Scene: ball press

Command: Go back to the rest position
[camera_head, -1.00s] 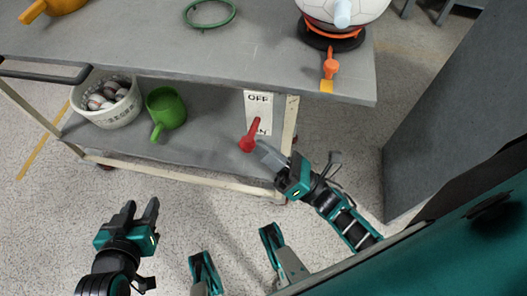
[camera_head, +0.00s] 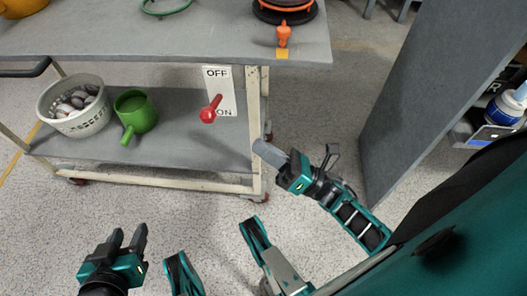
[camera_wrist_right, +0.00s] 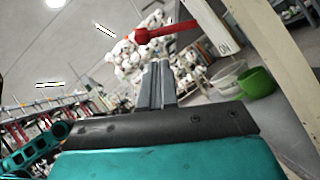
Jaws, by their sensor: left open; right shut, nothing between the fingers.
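My left gripper (camera_head: 127,243) is at the lower left of the head view, above the floor in front of the cart, open and empty. My right gripper (camera_head: 270,154) is right of centre, just in front of the cart's right leg, shut with nothing in it. In the right wrist view its fingers (camera_wrist_right: 157,80) lie together. A red lever (camera_head: 210,109) sticks out from a white OFF/ON plate (camera_head: 219,86) under the cart's top. The red lever also shows in the wrist view (camera_wrist_right: 165,31), beyond the fingertips and apart from them.
The grey cart (camera_head: 150,40) carries an orange knob (camera_head: 283,34) at its top's right edge. Its lower shelf holds a white basket (camera_head: 88,122) of baseballs and a green mug (camera_head: 136,113). A grey panel (camera_head: 440,100) stands at the right. Floor before the cart is clear.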

